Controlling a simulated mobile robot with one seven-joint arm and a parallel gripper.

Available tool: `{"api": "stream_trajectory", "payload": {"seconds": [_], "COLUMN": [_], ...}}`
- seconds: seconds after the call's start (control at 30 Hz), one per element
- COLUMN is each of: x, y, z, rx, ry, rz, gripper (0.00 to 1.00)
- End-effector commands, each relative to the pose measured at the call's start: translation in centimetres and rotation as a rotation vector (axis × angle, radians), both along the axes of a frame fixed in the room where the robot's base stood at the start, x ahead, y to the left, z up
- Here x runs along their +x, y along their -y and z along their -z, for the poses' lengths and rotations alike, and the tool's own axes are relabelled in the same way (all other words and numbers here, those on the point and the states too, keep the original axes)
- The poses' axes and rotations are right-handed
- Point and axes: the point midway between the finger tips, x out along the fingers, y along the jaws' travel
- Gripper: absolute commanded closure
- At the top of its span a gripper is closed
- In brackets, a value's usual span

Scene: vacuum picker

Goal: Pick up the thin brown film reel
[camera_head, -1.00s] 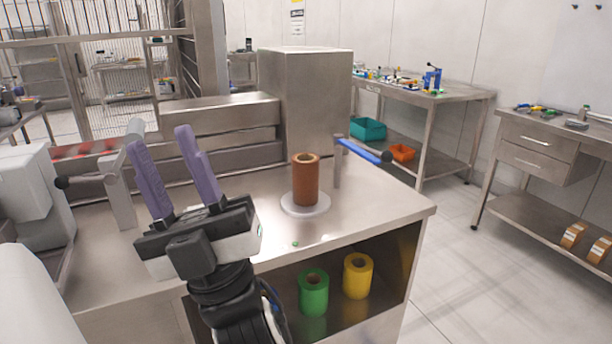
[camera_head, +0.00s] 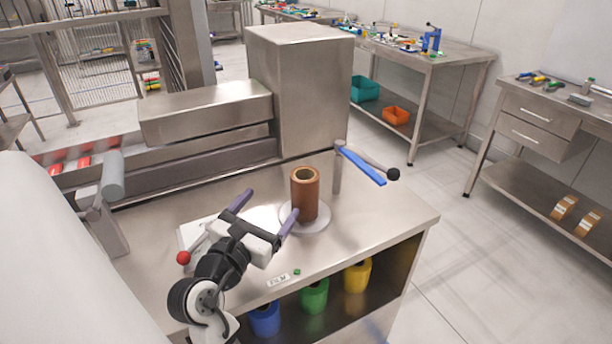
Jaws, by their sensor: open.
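The brown film reel (camera_head: 305,197) is a tall, thin upright roll with a hollow core. It stands on a round pale disc (camera_head: 318,222) on the steel counter. My gripper (camera_head: 264,212) is just left of the reel and low over the counter. Its two purple fingers are spread open, pointing toward the reel's side, with nothing between them. The finger on the right looks close to the disc's left edge; I cannot tell whether it touches.
A post with a blue bar (camera_head: 362,167) and black knob stands right behind the reel. A steel block (camera_head: 300,95) rises behind. Blue (camera_head: 265,318), green (camera_head: 314,297) and yellow (camera_head: 357,275) rolls sit on the shelf below. A red-knobbed lever (camera_head: 184,258) is at left. The counter's right end is clear.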

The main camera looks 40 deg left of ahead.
Motion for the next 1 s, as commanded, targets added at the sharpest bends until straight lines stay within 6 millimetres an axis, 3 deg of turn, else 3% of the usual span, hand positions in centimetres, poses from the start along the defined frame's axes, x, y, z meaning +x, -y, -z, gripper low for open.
{"api": "stream_trajectory", "payload": {"seconds": [0.23,0.53,0.83,1.0], "x": [0.9,6.6,9.0,11.7], "y": [1.0,-0.1,-0.4,-0.2], "z": [0.8,0.7,0.6,0.2], "rx": [-0.160,-0.156,-0.154,-0.154], "ry": [-0.004,-0.004,-0.004,-0.006], "rz": [0.078,0.077,0.074,0.076], "gripper": [0.17,0.17,0.17,0.17]}}
